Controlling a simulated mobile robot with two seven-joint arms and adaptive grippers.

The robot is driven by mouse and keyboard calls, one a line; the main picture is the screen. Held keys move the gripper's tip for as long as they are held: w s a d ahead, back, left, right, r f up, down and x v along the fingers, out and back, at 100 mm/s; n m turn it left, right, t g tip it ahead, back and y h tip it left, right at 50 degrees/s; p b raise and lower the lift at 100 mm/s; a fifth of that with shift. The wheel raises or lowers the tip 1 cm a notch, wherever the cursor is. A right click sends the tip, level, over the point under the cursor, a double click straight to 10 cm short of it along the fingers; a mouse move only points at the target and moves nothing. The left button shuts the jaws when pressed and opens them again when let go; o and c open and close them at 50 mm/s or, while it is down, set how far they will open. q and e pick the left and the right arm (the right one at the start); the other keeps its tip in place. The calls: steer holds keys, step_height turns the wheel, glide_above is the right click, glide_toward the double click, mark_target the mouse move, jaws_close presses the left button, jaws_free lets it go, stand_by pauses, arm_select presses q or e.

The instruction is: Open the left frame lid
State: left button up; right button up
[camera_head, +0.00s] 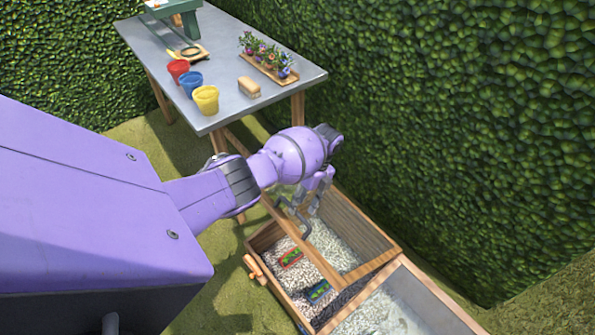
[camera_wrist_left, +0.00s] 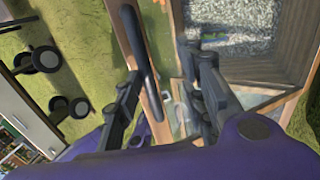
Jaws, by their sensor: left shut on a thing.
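The left frame lid (camera_head: 322,266), a wooden frame with a clear pane, is tilted up over the left part of the wooden cold frame box (camera_head: 272,284). My left gripper (camera_head: 303,204) is at the raised front bar of the lid, shut on its dark curved handle (camera_head: 306,228). In the left wrist view the handle (camera_wrist_left: 138,45) runs beside the wooden bar, with the fingers (camera_wrist_left: 160,80) on either side; the exact contact is hard to see. Pale gravel shows inside the box. My right gripper is in neither view.
A red label (camera_head: 290,258) and a blue-green one (camera_head: 318,291) lie on the gravel. The neighbouring right frame (camera_head: 437,290) adjoins the box. A grey table (camera_head: 232,62) with colored pots and a flower tray stands behind. A hedge (camera_head: 450,110) closes the right.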

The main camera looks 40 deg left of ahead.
arm_select(q)
steer(key=shift+w+d+f, duration=0.15)
steer(key=shift+d, duration=0.05)
steer(key=shift+s+a, duration=0.15)
steer(key=shift+s, duration=0.05)
steer(key=v, duration=1.2)
stand_by(0.3)
